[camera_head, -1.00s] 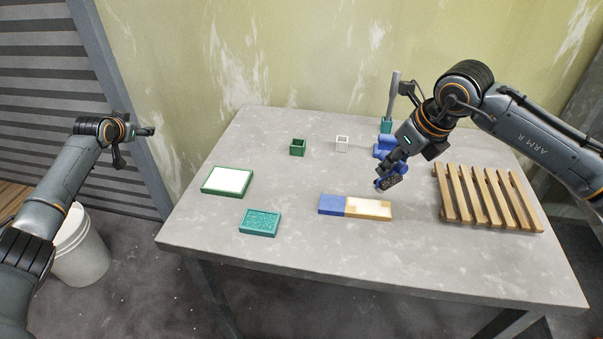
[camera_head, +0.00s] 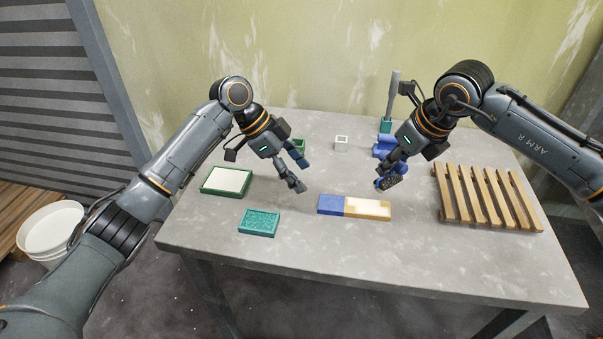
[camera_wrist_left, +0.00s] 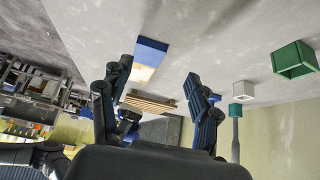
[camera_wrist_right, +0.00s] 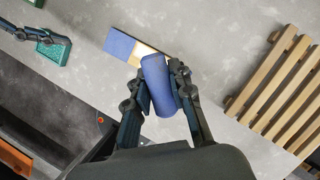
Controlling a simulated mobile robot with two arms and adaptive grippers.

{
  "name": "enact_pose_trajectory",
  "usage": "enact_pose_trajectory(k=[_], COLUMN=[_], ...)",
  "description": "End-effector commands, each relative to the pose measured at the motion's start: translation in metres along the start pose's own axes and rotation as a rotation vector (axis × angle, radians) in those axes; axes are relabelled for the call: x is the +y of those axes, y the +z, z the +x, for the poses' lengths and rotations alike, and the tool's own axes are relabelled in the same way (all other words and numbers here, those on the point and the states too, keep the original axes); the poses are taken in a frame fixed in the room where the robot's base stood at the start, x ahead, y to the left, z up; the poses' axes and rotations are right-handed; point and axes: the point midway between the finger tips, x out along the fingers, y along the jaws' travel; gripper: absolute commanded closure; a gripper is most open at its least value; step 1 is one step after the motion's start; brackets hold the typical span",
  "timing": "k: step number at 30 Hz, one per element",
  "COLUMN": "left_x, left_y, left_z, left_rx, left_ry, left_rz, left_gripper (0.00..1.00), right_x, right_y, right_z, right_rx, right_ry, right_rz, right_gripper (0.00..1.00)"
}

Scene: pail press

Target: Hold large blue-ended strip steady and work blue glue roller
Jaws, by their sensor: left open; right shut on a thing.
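The large strip (camera_head: 368,208) lies flat on the table; its left end is blue (camera_head: 331,204) and the rest is pale wood. My left gripper (camera_head: 297,176) is open and empty above the table, up and left of the blue end. The strip also shows between the left fingers in the left wrist view (camera_wrist_left: 150,52). My right gripper (camera_head: 385,178) is shut on the blue glue roller (camera_wrist_right: 158,84), just above the strip's wooden part. In the right wrist view the roller hides part of the strip.
A wooden slatted rack (camera_head: 487,198) stands at the right. A green-framed white tray (camera_head: 203,190) and a teal tray (camera_head: 246,229) lie at the left. A green box (camera_head: 300,146), a white box (camera_head: 341,142) and a blue stand (camera_head: 384,147) are at the back.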

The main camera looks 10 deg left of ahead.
Motion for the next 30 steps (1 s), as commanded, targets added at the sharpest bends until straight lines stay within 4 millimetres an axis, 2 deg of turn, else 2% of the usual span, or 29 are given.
enact_pose_trajectory(k=[3, 8, 21, 28, 30], left_x=[0.010, 0.013, 0.014, 0.014, 0.014], left_y=[-0.009, -0.009, -0.009, -0.009, -0.008], left_z=[0.005, 0.017, 0.072, 0.083, 0.082], left_rx=[-0.001, -0.002, -0.001, -0.001, -0.002], left_ry=[0.036, 0.044, 0.041, 0.038, 0.038], left_rz=[0.041, 0.047, 0.043, 0.044, 0.044], left_gripper=[0.38, 0.38, 0.38, 0.38, 0.52], right_x=[0.000, 0.000, 0.000, 0.000, 0.000], right_y=[0.000, 0.000, 0.000, 0.000, 0.000], right_z=[0.000, 0.000, 0.000, 0.000, 0.000], right_rx=[-0.001, -0.001, -0.001, -0.001, -0.001], right_ry=[0.000, 0.000, 0.000, 0.000, 0.000], right_rz=[0.000, 0.000, 0.000, 0.000, 0.000], right_gripper=[1.00, 1.00, 1.00, 1.00, 1.00])
